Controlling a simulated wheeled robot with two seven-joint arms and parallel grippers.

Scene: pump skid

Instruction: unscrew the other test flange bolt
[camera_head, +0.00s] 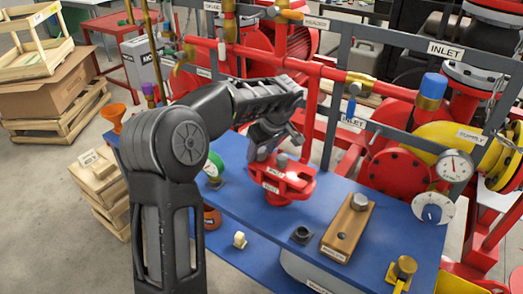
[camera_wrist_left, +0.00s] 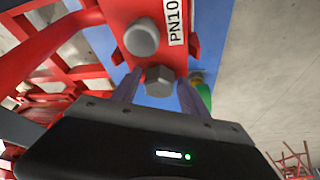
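The red test flange (camera_head: 288,185) sits on the blue bench top, with a grey bolt head (camera_head: 282,158) showing on it. My left gripper (camera_head: 264,150) points down at the flange's left part; the arm partly hides it in the head view. In the left wrist view, a hex bolt head (camera_wrist_left: 159,80) lies between the two fingers, with a gap visible on each side. The gripper is open there. A rounder grey bolt head (camera_wrist_left: 142,38) sits farther along the red flange (camera_wrist_left: 120,12), beside a PN10 label. My right gripper is not in view.
A wooden block (camera_head: 342,232) with a grey bolt head (camera_head: 361,201) in it stands right of the flange on the blue bench (camera_head: 385,225). A black fitting (camera_head: 302,235) and brass fitting (camera_head: 402,270) are nearby. Red pipework (camera_head: 335,72) and gauges (camera_head: 454,166) stand behind.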

